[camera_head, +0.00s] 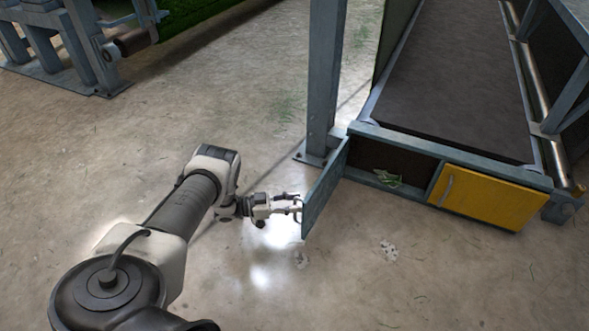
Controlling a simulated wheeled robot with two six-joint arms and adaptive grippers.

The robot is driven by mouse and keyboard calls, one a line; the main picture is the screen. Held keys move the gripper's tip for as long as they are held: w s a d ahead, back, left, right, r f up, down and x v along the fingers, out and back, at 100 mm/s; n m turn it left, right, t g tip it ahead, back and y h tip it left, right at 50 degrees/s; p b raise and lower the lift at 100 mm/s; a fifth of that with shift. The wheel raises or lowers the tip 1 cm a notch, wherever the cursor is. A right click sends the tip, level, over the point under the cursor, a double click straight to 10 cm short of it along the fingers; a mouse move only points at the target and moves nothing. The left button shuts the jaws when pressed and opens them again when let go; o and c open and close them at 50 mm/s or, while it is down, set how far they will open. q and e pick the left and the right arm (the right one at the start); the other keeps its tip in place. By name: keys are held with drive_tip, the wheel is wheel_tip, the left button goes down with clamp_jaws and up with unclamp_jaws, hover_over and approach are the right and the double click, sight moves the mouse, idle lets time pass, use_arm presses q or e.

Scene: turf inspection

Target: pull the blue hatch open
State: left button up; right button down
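The blue hatch (325,188) is a flat blue-grey panel that stands swung out from the low frame at the end of the belt machine. Its compartment (392,160) is open to view, and a small green and white thing (388,178) lies inside it. My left gripper (296,206) is at the outer face of the hatch, close to its free edge. Its fingertips reach the panel; the hatch's handle cannot be made out there, and I cannot tell whether the fingers are closed on it. My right gripper is not in view.
A yellow hatch (488,198) with a metal handle (447,190) is closed to the right of the opening. A blue-grey post (325,80) stands on the floor just behind the blue hatch. The concrete floor in front is clear.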

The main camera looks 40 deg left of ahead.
use_arm(q)
drive_tip(key=v, duration=1.1)
drive_tip(key=shift+s+a, duration=0.15)
